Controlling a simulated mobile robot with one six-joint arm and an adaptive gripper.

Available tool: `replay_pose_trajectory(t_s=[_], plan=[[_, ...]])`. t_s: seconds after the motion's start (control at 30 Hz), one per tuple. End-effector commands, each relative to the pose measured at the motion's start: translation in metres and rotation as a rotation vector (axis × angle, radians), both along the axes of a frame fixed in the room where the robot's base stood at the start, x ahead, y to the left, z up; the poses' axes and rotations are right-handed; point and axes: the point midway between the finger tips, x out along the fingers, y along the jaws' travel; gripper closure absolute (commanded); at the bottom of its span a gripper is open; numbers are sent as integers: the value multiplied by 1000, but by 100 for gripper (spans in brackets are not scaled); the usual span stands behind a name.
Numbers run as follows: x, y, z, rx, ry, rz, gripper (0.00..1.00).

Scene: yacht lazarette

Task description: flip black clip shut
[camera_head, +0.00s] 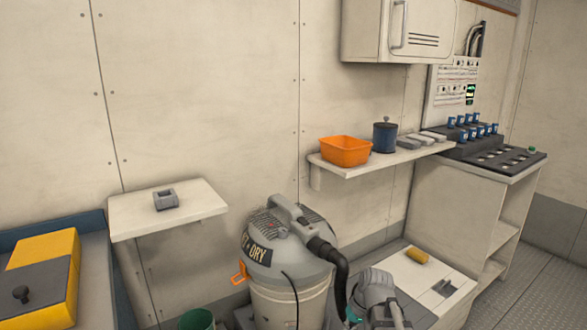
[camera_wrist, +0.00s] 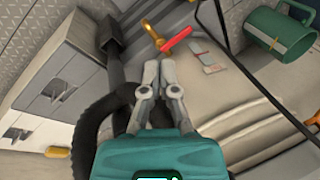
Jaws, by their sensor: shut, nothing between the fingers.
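The grey wet/dry vacuum (camera_head: 292,248) stands on the floor in the middle of the head view. An orange clip (camera_head: 239,273) sticks out on the left side of its rim. I cannot make out a black clip in either view. My gripper (camera_wrist: 163,66) is shut and empty in the wrist view, its grey fingertips side by side. Beyond the fingertips lie a long red piece (camera_wrist: 176,40) and an orange piece (camera_wrist: 151,32); I cannot tell exactly what they are. In the head view only a bit of teal at my gripper shows, right of the drum, its fingers hidden.
A black hose (camera_head: 336,268) and a thin cord (camera_head: 293,296) run down the vacuum. A green bucket (camera_head: 197,319) stands left of it, also at upper right in the wrist view (camera_wrist: 280,32). A low white cabinet (camera_head: 425,284) with a yellow cylinder (camera_head: 416,256) is at right.

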Motion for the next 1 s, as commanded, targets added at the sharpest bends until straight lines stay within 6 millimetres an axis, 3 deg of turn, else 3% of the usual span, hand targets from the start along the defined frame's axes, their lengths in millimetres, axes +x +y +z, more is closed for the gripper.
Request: replay_pose_trajectory(t_s=[0.03,0.1,0.5,1.0], plan=[[-16,0,-2,-41,8,-2,100],[-28,-3,-4,-92,17,-9,100],[-81,-20,-9,-312,39,-42,100],[-76,-20,44,-306,38,-42,100]])
